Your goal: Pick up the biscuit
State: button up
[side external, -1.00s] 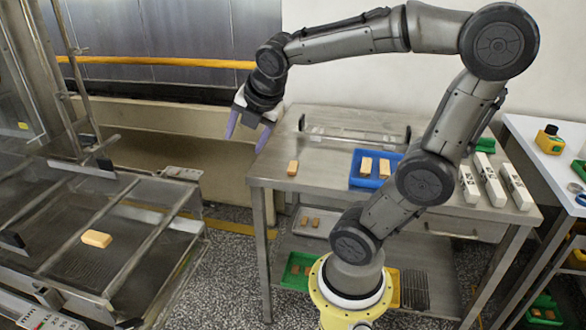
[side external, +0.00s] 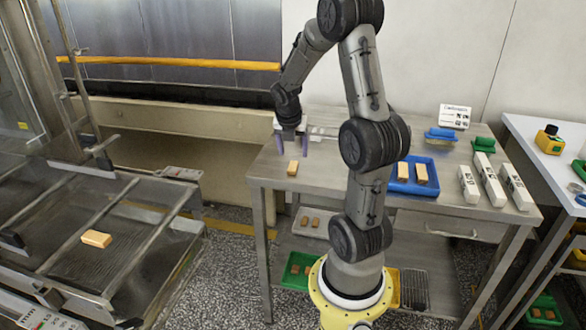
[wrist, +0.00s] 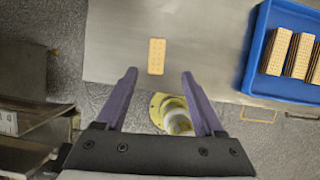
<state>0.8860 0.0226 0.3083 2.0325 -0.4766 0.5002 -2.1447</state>
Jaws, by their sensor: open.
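A single tan biscuit (side external: 292,168) lies flat on the left part of the steel table (side external: 270,178). It also shows in the wrist view (wrist: 156,56), upper centre, with small dots on its face. My gripper (side external: 292,149) is open and empty, its two purple fingers pointing down above and behind the biscuit in the side view. In the wrist view my gripper's fingertips (wrist: 159,75) stand apart, with the biscuit just beyond the gap between them. Another biscuit (side external: 96,238) lies on the mesh (side external: 125,235) of the machine at the left.
A blue tray (side external: 411,188) holding biscuits stands to the right on the table; its wall shows in the wrist view (wrist: 254,45). Several white boxes (side external: 491,180) and a small sign (side external: 454,116) are farther right. The table around the single biscuit is clear.

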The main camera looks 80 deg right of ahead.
aim_at(293, 165)
jog(key=shift+w+x, duration=0.15)
jog(key=shift+x, duration=1.6)
jog(key=shift+w+x, duration=0.15)
jog(key=shift+x, duration=1.65)
jog(key=c, duration=1.1)
jog(key=shift+r, duration=0.15)
